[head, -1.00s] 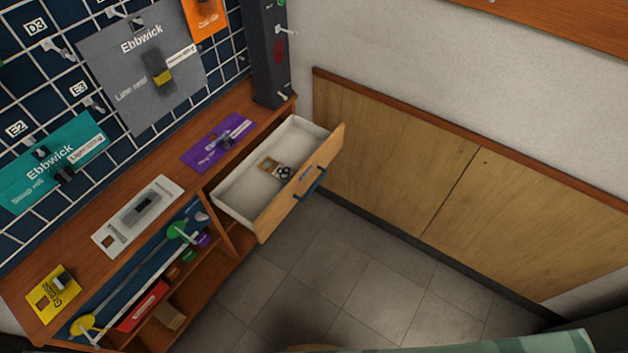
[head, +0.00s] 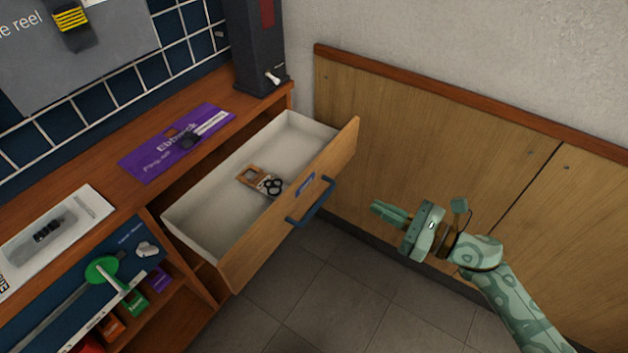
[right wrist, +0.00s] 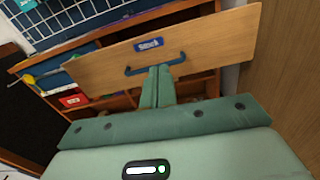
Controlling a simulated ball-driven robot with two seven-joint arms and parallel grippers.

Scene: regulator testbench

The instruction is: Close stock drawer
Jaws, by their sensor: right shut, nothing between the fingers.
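The stock drawer (head: 232,192) is pulled out of the wooden bench, with a white inside, a wooden front and a dark blue handle (head: 311,203). A small brown and white packet (head: 261,181) with a black item lies in it. My right gripper (head: 376,209) is shut and empty, to the right of the drawer front and apart from it in the head view. In the right wrist view the shut fingers (right wrist: 157,70) point at the drawer front (right wrist: 210,40), just below the handle and its blue "Stock" label (right wrist: 149,44). My left gripper is not in view.
The bench top (head: 110,205) holds a purple card (head: 165,150) and a white package (head: 75,222). A dark upright unit (head: 250,50) stands at the back corner. Wood panels (head: 410,130) line the wall behind my right arm. The tiled floor (head: 320,290) before the drawer is clear.

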